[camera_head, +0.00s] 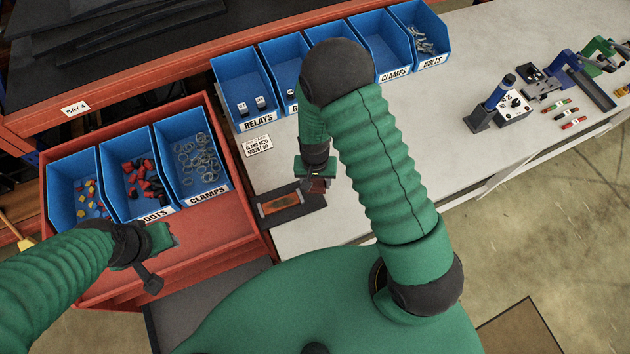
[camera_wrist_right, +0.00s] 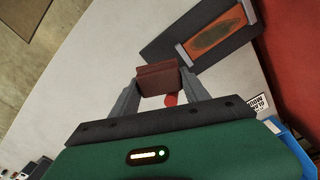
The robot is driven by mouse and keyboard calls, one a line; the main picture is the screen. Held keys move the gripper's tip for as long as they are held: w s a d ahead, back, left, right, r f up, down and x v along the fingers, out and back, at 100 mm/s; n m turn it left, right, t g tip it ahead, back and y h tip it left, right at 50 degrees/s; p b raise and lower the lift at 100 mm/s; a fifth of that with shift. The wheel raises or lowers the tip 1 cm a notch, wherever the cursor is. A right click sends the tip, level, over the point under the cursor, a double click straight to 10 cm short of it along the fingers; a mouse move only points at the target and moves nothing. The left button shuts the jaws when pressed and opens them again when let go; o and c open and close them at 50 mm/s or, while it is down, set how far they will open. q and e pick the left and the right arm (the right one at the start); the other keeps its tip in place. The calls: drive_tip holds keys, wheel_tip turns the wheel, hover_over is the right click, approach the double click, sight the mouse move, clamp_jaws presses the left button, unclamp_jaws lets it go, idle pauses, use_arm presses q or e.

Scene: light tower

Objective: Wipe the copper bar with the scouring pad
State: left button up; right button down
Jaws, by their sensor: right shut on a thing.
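The copper bar (camera_head: 280,204) lies in a dark holder (camera_head: 306,199) at the left end of the light bench. In the right wrist view the bar (camera_wrist_right: 218,31) is orange with a dark greenish stain across its middle. My right gripper (camera_head: 317,174) is shut on the reddish-brown scouring pad (camera_wrist_right: 157,79), between its two grey fingers. The pad appears just beside the holder's right side, apart from the bar; its height above the bench is unclear. My left gripper (camera_head: 148,270) is over the red cart's front area, with no held object visible; its finger gap is unclear.
Blue bins of relays (camera_head: 243,89) and other parts line the bench's back. Blue bins (camera_head: 192,155) stand on the red cart (camera_head: 215,232) at left. A small label card (camera_head: 258,146) lies behind the holder. Tools and devices (camera_head: 490,104) stand at right. The bench middle is clear.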

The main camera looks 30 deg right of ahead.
sight(316, 181)
drive_tip(key=shift+f, duration=0.1)
wheel_tip(316, 181, up, 3)
drive_tip(key=p, duration=0.2)
drive_tip(key=shift+p, duration=0.35)
idle(0.4)
